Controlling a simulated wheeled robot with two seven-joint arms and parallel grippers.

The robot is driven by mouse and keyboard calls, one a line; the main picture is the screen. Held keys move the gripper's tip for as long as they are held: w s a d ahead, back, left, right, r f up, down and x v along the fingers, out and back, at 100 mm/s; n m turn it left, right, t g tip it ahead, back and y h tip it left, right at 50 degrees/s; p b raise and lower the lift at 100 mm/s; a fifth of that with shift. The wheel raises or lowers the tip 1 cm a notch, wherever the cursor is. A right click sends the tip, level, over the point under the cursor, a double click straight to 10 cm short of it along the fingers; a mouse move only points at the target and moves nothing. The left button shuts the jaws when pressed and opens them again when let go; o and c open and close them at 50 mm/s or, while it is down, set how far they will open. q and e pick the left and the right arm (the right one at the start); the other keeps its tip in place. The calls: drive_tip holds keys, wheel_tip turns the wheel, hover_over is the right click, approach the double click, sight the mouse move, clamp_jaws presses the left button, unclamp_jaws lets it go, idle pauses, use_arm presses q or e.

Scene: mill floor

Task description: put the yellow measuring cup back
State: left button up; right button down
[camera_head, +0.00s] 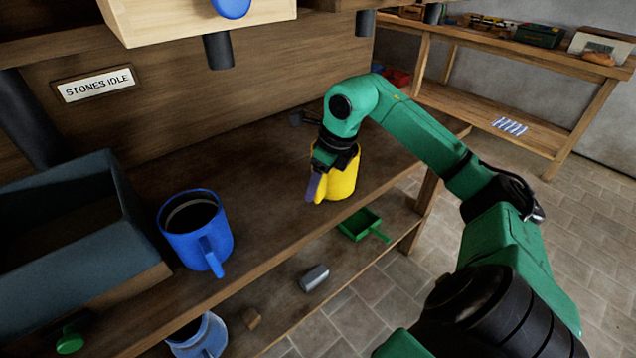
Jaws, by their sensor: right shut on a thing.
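The yellow measuring cup (344,181) stands upright on, or just above, the upper wooden shelf (265,180), near its right end; I cannot tell if its base touches. My right gripper (318,180), on the green arm, is at the cup's near left side and shut on it, around its handle. The gripper and wrist hide part of the cup's rim and left side. My left gripper is not in view.
A blue mug (196,232) and a dark blue bin (70,223) stand to the left on the same shelf. A green scoop (362,224), a grey metal piece (314,278) and a blue-grey jug (199,337) are on the lower level. A wooden box overhangs above.

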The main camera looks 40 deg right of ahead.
drive_tip(key=shift+c, duration=0.6)
unclamp_jaws()
drive_tip(key=p+v, duration=0.3)
drive_tip(key=v, duration=1.1)
drive_tip(key=shift+r, duration=0.25)
drive_tip(key=shift+s, duration=0.1)
